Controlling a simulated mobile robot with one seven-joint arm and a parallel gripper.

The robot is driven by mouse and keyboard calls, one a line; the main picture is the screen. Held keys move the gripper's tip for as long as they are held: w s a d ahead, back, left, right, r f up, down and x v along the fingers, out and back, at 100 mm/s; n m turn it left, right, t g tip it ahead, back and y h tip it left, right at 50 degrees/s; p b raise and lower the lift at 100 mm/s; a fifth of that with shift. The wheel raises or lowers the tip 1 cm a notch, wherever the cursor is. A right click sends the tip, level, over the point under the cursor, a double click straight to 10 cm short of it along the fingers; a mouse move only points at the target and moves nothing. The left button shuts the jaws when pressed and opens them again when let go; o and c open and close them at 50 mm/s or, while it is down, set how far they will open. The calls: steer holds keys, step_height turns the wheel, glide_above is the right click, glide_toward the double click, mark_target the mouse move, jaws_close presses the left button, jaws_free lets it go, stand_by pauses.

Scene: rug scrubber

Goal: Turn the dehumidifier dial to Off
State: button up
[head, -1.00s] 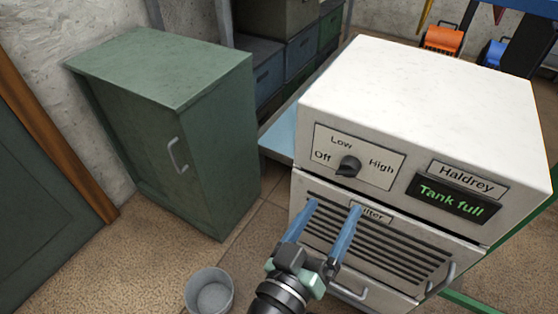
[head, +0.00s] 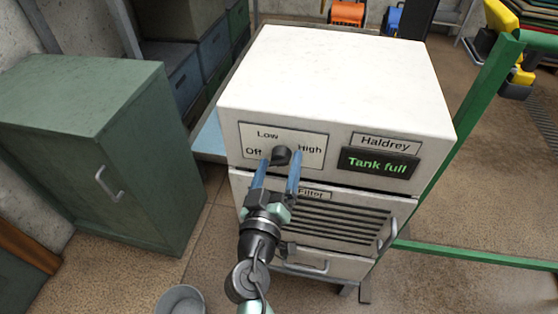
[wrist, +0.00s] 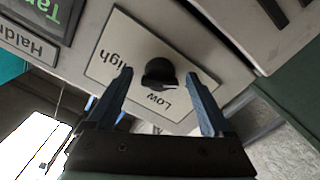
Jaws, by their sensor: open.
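The dehumidifier (head: 335,85) is a white box with a green "Tank full" display (head: 378,163). Its dark round dial (head: 281,154) sits on a pale plate lettered Off, Low and High; in the wrist view the dial (wrist: 158,74) appears with the lettering upside down. A pale edge shows on the dial's side toward "Low", but I cannot tell its setting for sure. My gripper (head: 279,161) is open, its blue fingers one on each side of the dial; in the wrist view the gripper (wrist: 160,74) shows gaps between fingers and dial. "Off" is partly covered by the left finger.
Below the dial are a filter grille (head: 340,220) and handles. A green cabinet (head: 95,150) stands to the left and a grey bucket (head: 180,302) on the floor. A green frame (head: 475,120) is at the right. Crates stand behind.

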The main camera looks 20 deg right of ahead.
steer(key=shift+w+d, duration=0.15)
steer(key=shift+w, duration=0.05)
jaws_close()
stand_by(0.4)
